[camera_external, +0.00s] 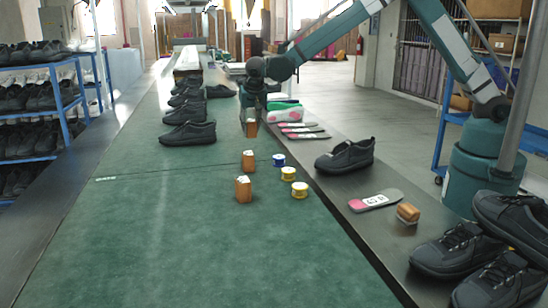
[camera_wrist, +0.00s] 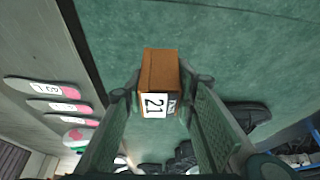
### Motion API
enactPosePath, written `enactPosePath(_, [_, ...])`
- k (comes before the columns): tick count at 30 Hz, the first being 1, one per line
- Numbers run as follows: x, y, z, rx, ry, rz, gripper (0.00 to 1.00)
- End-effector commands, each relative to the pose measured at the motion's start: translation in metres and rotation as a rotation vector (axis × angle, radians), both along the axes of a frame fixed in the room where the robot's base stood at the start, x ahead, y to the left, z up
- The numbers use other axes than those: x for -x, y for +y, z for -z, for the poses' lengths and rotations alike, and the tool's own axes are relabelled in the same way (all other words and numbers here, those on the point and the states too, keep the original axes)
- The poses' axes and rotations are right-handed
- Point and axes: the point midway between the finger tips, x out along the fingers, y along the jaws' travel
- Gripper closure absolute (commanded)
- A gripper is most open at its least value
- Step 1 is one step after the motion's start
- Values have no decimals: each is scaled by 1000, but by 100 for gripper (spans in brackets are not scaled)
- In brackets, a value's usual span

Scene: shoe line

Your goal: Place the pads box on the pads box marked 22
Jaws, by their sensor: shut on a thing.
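My gripper (camera_external: 251,108) is over the green belt (camera_external: 150,245), at the belt's right side and beyond the two standing boxes. It is shut on an orange-brown pads box (camera_external: 251,129). In the wrist view the held pads box (camera_wrist: 158,72) sits between the fingers, with a white label reading 21. Two similar brown boxes, a farther pads box (camera_external: 248,161) and a nearer pads box (camera_external: 243,190), stand upright on the belt. Another brown box (camera_external: 408,212) lies on the dark side ledge. I cannot read the number 22 on any box.
Right of the standing boxes are a blue tin (camera_external: 279,160) and two yellow tins (camera_external: 288,174). Dark shoes (camera_external: 190,133) stand on the belt's far left. Insoles (camera_external: 376,200) and a shoe (camera_external: 345,157) lie on the ledge. The near belt is clear.

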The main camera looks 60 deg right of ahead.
Motion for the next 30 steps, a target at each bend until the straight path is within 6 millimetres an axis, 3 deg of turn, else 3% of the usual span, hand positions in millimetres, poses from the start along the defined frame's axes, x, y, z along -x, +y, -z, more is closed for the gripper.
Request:
enactPosePath(5, [2, 6, -2, 0, 0, -5, 85])
enactPosePath(11, [12, 33, -8, 0, 0, -30, 85])
enactPosePath(20, [46, 112, -26, 0, 0, -104, 85])
enactPosePath(30, [101, 211, -49, 0, 0, -200, 85])
